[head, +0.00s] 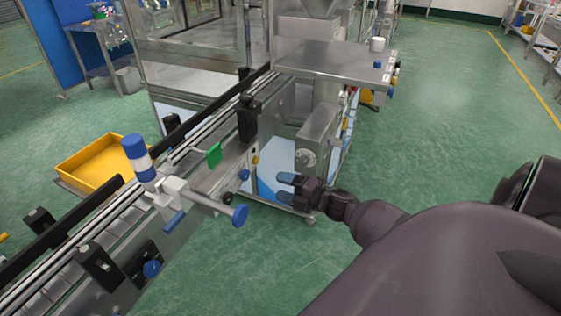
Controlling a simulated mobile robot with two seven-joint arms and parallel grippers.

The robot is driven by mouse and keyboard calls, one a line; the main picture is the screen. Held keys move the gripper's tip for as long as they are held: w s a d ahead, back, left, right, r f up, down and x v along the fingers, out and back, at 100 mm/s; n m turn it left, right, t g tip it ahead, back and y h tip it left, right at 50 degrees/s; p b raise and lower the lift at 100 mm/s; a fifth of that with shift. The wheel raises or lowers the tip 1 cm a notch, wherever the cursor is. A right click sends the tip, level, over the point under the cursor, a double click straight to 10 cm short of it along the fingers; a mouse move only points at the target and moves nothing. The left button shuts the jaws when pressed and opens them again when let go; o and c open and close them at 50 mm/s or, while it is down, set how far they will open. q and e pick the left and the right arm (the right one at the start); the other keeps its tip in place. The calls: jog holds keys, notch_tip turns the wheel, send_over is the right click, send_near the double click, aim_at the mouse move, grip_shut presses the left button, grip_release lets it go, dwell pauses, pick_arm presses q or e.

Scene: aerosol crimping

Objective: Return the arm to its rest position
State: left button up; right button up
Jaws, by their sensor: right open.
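My right gripper (284,187) shows near the middle of the head view, at the end of my dark right arm (378,220), which comes in from the right. Its two blue-grey fingertips are apart, with nothing between them. In the picture it lies in front of the lower part of the machine, to the right of the conveyor; I cannot tell the exact gap. My left gripper is not in view.
A conveyor (125,212) with black rails runs from lower left toward the machine. A blue-knobbed bracket (240,215) sticks out from its near side. A yellow tray (88,170) is at left. A steel shelf (335,62) is above the gripper. Green floor at right is clear.

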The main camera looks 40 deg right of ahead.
dwell(0.4)
jog(key=s+a+f+m+g+h, duration=0.2)
jog(key=s+a+f+m, duration=0.3)
jog(key=s+m, duration=0.5)
jog(key=s+a+f+m+g+h, duration=0.3)
jog(key=s+a+f+m+h, duration=0.2)
jog(key=s+a+m, duration=0.5)
jog(key=shift+f+m, duration=0.3)
jog(key=shift+s, duration=0.1)
